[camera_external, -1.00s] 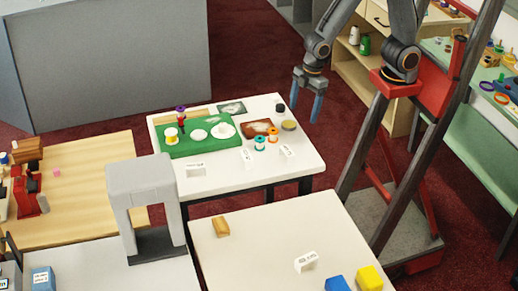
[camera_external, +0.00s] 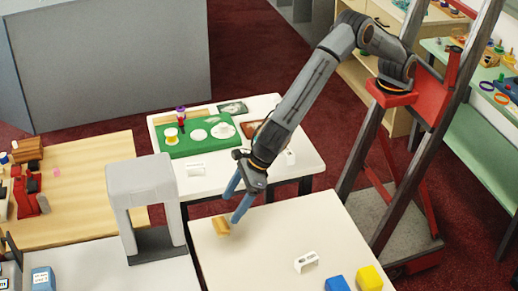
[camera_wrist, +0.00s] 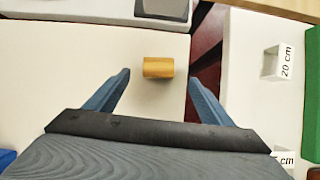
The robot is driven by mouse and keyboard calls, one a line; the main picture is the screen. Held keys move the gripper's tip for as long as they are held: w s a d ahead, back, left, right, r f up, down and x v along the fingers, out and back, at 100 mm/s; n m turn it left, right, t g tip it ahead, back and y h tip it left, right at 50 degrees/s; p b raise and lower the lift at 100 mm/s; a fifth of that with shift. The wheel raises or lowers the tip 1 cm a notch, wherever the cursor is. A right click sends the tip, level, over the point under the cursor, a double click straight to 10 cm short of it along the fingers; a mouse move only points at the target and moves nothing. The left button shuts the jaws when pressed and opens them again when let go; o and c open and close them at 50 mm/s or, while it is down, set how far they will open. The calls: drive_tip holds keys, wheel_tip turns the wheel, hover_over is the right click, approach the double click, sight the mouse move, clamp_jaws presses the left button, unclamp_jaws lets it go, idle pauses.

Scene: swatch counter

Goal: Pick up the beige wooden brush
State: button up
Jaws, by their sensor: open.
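A small beige-tan wooden block shape, which I take for the brush (camera_external: 221,227), lies near the far left corner of the front white table (camera_external: 290,227). It also shows in the wrist view (camera_wrist: 158,67), ahead of my fingertips and roughly midway between them. My gripper (camera_external: 233,205) is open and empty, its blue fingers pointing down toward the table close to the brush. In the wrist view my gripper's two fingers (camera_wrist: 158,77) are spread wide, with the brush beyond them and apart from them. No bristles can be made out.
A grey arch (camera_external: 145,205) stands left of the brush. A white label stand (camera_external: 306,262), a blue block (camera_external: 337,284) and a yellow block (camera_external: 370,279) are on the front table. A green mat (camera_external: 190,148) lies on the table behind. The front table's middle is clear.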

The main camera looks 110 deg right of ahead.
sight(224, 222)
drive_tip(key=shift+w+a+f, duration=0.3)
drive_tip(key=shift+w+f, duration=0.05)
drive_tip(key=shift+f, duration=0.1)
drive_tip(key=shift+s+p+x, duration=0.1)
drive_tip(key=shift+p+x, duration=0.5)
drive_tip(key=shift+x, duration=1.15)
drive_tip(key=shift+s+p+x, duration=0.15)
drive_tip(key=shift+p+x, duration=0.45)
drive_tip(key=shift+x, duration=1.1)
drive_tip(key=shift+d+f, duration=0.1)
drive_tip(key=shift+d, duration=0.05)
drive_tip(key=c, duration=1.2)
